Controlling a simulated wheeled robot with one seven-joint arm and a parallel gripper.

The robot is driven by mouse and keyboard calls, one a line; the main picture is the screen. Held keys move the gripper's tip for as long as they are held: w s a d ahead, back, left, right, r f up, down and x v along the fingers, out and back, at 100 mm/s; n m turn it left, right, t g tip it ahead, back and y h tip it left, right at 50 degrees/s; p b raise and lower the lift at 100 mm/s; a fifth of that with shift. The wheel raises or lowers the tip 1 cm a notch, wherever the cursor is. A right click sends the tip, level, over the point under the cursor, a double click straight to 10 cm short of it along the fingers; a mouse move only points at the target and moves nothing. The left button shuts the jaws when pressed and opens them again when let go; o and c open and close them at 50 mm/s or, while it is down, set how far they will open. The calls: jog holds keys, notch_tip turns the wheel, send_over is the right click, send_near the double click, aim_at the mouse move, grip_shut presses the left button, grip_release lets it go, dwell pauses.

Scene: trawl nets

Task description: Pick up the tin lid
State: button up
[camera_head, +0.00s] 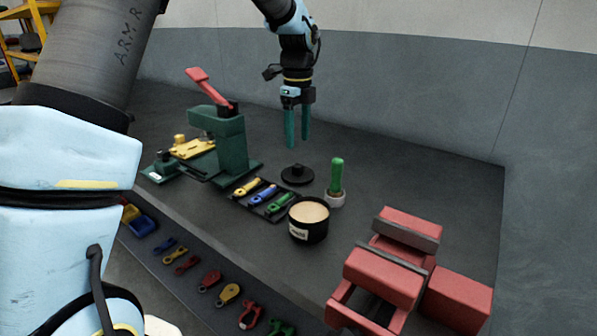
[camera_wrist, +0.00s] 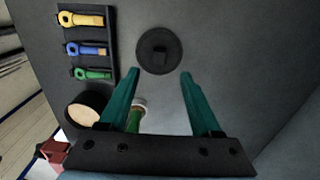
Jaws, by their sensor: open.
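The tin lid (camera_head: 297,175) is a flat black disc with a raised knob on top. It lies on the dark grey bench, behind the open tin (camera_head: 309,222), which is black with a pale filling. In the wrist view the lid (camera_wrist: 159,51) lies beyond the fingertips, near the top middle. My gripper (camera_head: 297,146) has green fingers and hangs above the lid, apart from it. In the wrist view my gripper (camera_wrist: 160,75) is open with nothing between its fingertips, and the tin (camera_wrist: 88,106) is at the lower left.
A black tray (camera_head: 270,209) with yellow, blue and green tools is to the left. A green press (camera_head: 232,145) with a red lever stands farther left. A red vise (camera_head: 383,277) is at front right.

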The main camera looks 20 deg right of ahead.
aim_at(298, 165)
notch_tip(298, 165, down, 8)
jog(key=shift+s+f+p, duration=0.1)
jog(key=shift+f+p, duration=0.1)
jog(key=shift+p, duration=0.95)
jog(key=shift+a, duration=0.1)
jog(key=shift+c, duration=0.3)
grip_shut()
